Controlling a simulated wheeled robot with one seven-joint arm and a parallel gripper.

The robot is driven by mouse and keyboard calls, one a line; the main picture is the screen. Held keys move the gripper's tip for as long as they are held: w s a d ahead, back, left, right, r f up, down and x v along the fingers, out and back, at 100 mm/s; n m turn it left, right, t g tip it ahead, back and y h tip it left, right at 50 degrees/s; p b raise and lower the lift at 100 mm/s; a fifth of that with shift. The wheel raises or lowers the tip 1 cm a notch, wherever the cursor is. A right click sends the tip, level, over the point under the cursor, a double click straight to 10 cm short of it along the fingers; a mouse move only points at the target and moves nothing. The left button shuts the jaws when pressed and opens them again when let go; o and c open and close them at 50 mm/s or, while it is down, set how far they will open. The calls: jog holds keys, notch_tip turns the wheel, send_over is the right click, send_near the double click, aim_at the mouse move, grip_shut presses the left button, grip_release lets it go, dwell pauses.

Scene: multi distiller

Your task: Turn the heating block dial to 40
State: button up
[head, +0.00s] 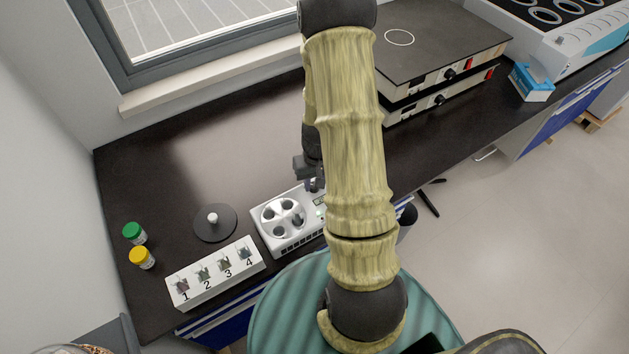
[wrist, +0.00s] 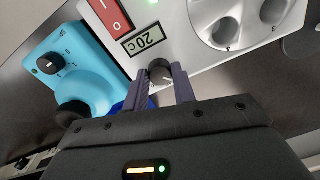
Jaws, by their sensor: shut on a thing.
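The heating block (head: 284,222) is a white box with several round wells on the dark bench, partly hidden by my arm in the head view. In the head view my gripper (head: 313,184) is mostly hidden behind my arm.
A blue device (wrist: 68,60) with dark knobs stands beside the heating block in the wrist view. In the head view, a white numbered rack (head: 216,285), a dark round plate (head: 215,230) and two capped jars (head: 142,258) stand left. Stacked hot plates (head: 440,50) are behind right.

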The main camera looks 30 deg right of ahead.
jog(key=m, duration=0.4)
jog(key=shift+m+b, duration=0.35)
jog(key=shift+m, duration=1.85)
jog(key=o, duration=1)
jog(key=r, duration=1.1)
jog(key=r+p, duration=0.1)
jog(key=r, duration=0.5)
jog(key=shift+s+d+r, duration=0.2)
jog(key=shift+s+d, duration=0.05)
jog(key=shift+s, duration=0.15)
